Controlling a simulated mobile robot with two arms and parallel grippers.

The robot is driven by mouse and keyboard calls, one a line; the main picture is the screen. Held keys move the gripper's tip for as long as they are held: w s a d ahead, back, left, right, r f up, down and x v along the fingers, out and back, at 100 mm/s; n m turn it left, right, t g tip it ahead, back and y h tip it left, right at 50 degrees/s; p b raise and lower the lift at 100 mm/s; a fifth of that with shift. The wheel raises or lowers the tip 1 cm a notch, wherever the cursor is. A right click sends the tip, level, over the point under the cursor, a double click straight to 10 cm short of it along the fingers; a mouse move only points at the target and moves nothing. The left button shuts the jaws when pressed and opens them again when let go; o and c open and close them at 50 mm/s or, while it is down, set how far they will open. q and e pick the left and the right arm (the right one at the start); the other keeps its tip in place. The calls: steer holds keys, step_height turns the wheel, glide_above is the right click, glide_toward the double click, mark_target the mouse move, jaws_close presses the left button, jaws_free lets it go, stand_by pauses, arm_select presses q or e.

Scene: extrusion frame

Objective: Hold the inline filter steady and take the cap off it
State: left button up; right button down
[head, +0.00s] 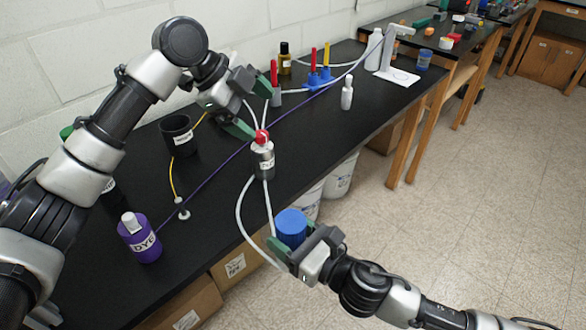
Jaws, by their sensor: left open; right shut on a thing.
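A silver cylinder with a white label (264,162), apparently the inline filter, stands upright near the bench's front edge. A red piece (262,136) sits on its top. Pale tubes run close by it, above and below; where they join is unclear. My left gripper (254,103) is open, its green-tipped fingers wide apart above and behind the red top. Its lower finger is close to the red piece; I cannot tell if they touch.
On the black bench stand a black cup (178,134), a purple dye bottle (140,240), a white bottle (347,93) and a blue holder with red-topped pieces (320,78). A purple cable (222,165) crosses the bench. Cardboard boxes (236,264) and white buckets (340,178) sit below.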

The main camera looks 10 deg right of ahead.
arm_select(q)
steer(key=s+d+m+g+y, duration=0.1)
steer(key=s+d+m+y, duration=0.25)
steer(key=s, duration=0.35)
steer(key=m+y, duration=0.3)
steer(key=y, duration=0.1)
glide_above(294, 220)
step_height(294, 220, down, 3)
step_height(294, 220, down, 11)
steer(key=shift+a+f, duration=0.1)
steer(key=shift+f, duration=0.1)
steer(key=c, duration=1.1)
steer(key=n, duration=0.7)
steer(key=shift+r, duration=0.1)
